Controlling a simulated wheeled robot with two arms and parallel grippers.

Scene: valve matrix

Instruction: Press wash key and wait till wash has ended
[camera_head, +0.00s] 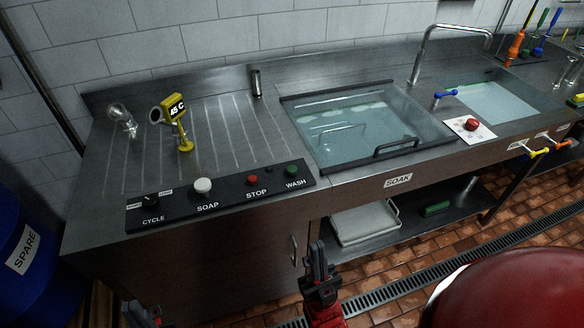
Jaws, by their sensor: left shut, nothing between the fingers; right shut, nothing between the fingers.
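The wash key is a green button (292,170) above the label WASH, at the right end of a black control strip (225,199) on the steel counter's front edge. The strip also carries a red STOP button (252,180), a white SOAP button (203,186) and a CYCLE knob (151,200). My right gripper (318,262) is shut and empty, in front of the counter, below and right of the wash key, apart from it. My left gripper (142,312) is shut and empty at the bottom edge, partly cut off, far from the key.
A glass-lidded SOAK basin (352,125) lies right of the strip. A yellow gauge reading 45 C (175,108) stands on the counter's left part. A blue SPARE barrel (22,250) is at left; a large red rounded shape (515,292) fills the lower right.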

